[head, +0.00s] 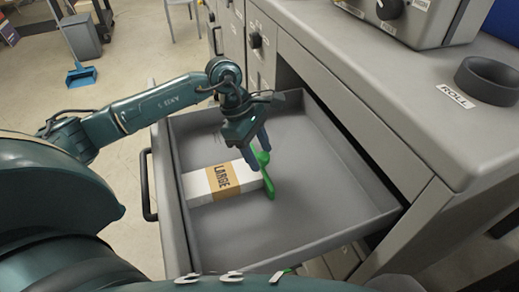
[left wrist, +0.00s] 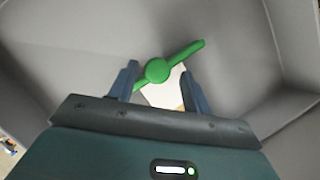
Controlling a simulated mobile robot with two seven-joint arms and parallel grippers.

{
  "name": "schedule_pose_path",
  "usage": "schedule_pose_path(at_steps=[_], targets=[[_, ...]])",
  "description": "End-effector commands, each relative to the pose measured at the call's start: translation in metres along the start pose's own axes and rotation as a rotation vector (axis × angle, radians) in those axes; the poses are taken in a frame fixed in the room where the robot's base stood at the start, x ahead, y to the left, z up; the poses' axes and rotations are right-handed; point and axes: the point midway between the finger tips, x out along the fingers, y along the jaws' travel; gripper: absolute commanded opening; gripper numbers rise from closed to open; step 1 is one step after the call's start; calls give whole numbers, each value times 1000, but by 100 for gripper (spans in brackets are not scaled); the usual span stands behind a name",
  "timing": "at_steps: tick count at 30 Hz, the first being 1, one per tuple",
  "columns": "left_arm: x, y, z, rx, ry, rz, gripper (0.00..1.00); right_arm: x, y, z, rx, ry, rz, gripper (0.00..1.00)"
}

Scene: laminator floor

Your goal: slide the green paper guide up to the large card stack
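The green paper guide (head: 268,185), a thin bar with a round knob, stands in the open drawer at the right end of the large card stack (head: 200,187). The stack is white with a tan band reading LARGE. Guide and stack look very close; I cannot tell whether they touch. My left gripper (head: 254,150) points down over the guide's knob. In the left wrist view its fingers (left wrist: 158,75) are apart, with the green knob (left wrist: 158,70) showing between their tips and clear space on both sides. My right gripper is not in view.
The grey drawer (head: 330,195) has raised walls on all sides; its floor right of the guide is bare. The counter (head: 400,90) overhangs the drawer's back, with a dark roll ring (head: 489,80) on it. A black handle (head: 147,185) is on the drawer front.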

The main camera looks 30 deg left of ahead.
Motion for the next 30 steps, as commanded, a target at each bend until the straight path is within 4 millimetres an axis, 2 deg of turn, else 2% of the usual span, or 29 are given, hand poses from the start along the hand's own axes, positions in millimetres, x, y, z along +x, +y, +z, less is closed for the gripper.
schedule_pose_path(at_steps=[7,11,14,24,30], targets=[[0,0,1,1,-2,2,50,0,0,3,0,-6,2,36],[-9,1,1,1,-3,4,50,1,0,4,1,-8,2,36],[-25,1,1,2,-1,6,50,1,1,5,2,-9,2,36],[-99,1,0,0,-2,6,50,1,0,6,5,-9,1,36],[-125,0,0,0,-1,3,50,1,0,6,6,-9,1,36]])
